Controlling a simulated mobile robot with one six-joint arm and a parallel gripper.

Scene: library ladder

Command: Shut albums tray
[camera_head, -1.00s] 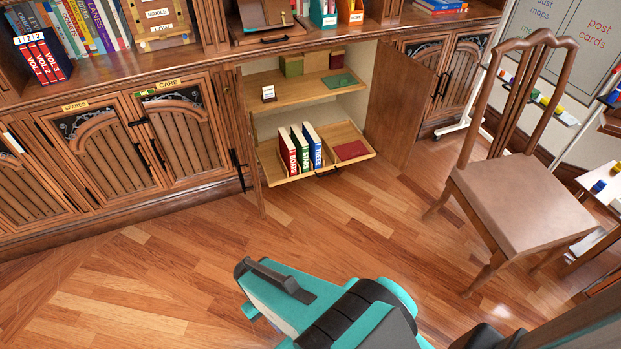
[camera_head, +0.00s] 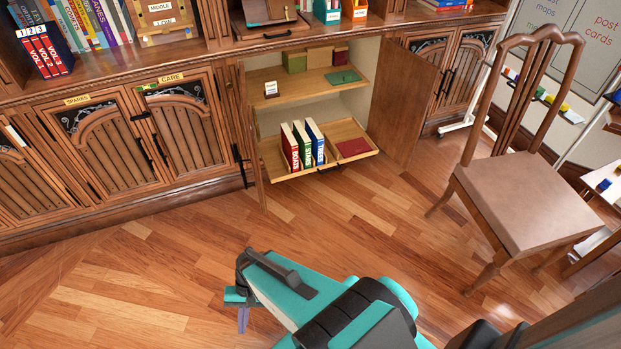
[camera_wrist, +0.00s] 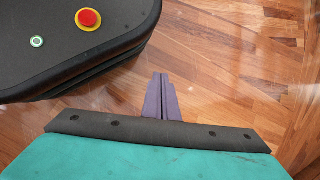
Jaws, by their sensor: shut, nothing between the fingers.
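The albums tray (camera_head: 277,167) is a shallow wooden pull-out tray low in the open cabinet, standing out past the cabinet front. It holds a red, a green and a blue album (camera_head: 303,145) upright, and a flat dark red book (camera_head: 353,147) on its right side. A dark handle (camera_head: 330,169) sits on its front edge. My gripper (camera_head: 243,319) is over the floor, well in front of and below the tray in the picture, touching nothing. In the wrist view its purple fingers (camera_wrist: 161,98) are together and empty.
The cabinet's right door (camera_head: 402,103) stands wide open; the left door (camera_head: 254,150) is also open, seen nearly edge-on. A shelf (camera_head: 300,90) with boxes is above the tray. A chair (camera_head: 520,195) stands at right. The floor between is clear.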

